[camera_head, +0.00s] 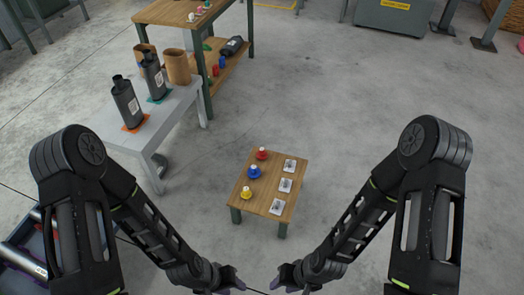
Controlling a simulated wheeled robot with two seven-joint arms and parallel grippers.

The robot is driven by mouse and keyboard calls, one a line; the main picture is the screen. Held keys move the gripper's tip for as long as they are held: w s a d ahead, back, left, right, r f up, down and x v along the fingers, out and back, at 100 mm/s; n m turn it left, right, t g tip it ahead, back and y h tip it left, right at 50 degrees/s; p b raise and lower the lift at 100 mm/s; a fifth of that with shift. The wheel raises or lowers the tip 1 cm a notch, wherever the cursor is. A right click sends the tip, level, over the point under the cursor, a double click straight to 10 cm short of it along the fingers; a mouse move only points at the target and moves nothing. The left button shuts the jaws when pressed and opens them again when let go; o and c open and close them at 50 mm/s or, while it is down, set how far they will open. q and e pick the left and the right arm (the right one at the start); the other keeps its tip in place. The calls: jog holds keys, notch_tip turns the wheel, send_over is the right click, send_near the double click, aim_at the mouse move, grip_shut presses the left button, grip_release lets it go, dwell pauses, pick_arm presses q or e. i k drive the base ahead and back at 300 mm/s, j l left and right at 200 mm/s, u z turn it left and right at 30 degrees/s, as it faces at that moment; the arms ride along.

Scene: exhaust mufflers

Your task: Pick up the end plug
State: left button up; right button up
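Three coloured plugs stand in a row on the left half of a small wooden table (266,201): a red plug (262,154) at the back, a blue plug (254,172) in the middle and a yellow plug (246,193) at the front. The view does not show which is the end plug meant. My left gripper (236,285) and my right gripper (279,284) are low at the bottom edge, in front of the table and apart from the plugs. Their fingers are small and partly cut off, so their opening is unclear.
Three pale cards or plates, one a white plate (285,185), lie along the table's right side. A grey table (178,118) at left holds dark mufflers (128,104) and brown cylinders (178,67). A wooden workbench (180,12) stands behind. Floor at right is clear.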

aim_at(247, 193)
jog(key=u, duration=1.85)
jog(key=z, duration=1.75)
jog(key=i+l+z, duration=0.25)
jog(key=i+l, duration=1)
jog(key=i, duration=0.05)
